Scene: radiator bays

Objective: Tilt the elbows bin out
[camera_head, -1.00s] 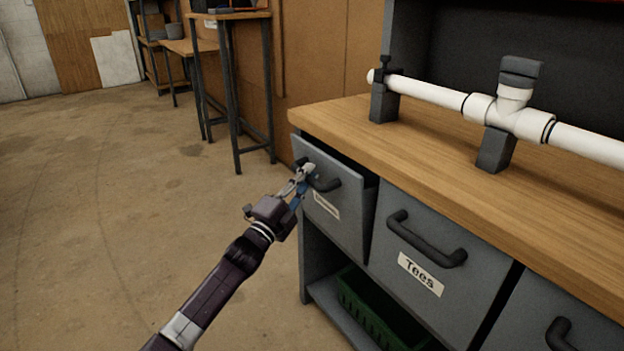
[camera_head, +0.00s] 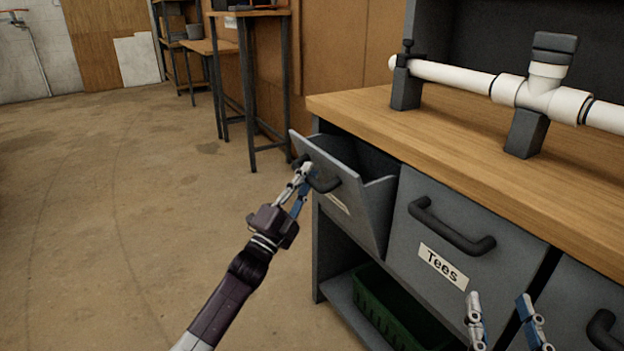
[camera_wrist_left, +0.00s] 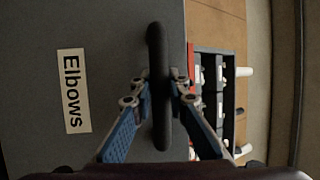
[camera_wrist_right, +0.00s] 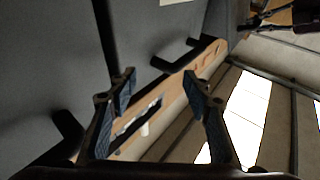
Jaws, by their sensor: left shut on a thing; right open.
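The elbows bin (camera_head: 360,211) is a grey bin at the left end of the bench front, tilted out at its top with its dark inside partly showing. In the left wrist view its front (camera_wrist_left: 110,30) carries a label reading "Elbows" (camera_wrist_left: 74,91). My left gripper (camera_head: 308,178) is shut on the bin's black handle (camera_wrist_left: 159,85), one finger on each side of the bar. My right gripper (camera_head: 500,308) is open and empty, low at the right of the head view, in front of the bins. It also shows open in the right wrist view (camera_wrist_right: 158,82).
The shut Tees bin (camera_head: 455,235) is beside the elbows bin, with another bin (camera_head: 590,300) further right. A green crate (camera_head: 385,310) sits on the shelf below. White pipe (camera_head: 455,75) lies on stands on the wooden benchtop (camera_head: 440,135). The floor at left is clear.

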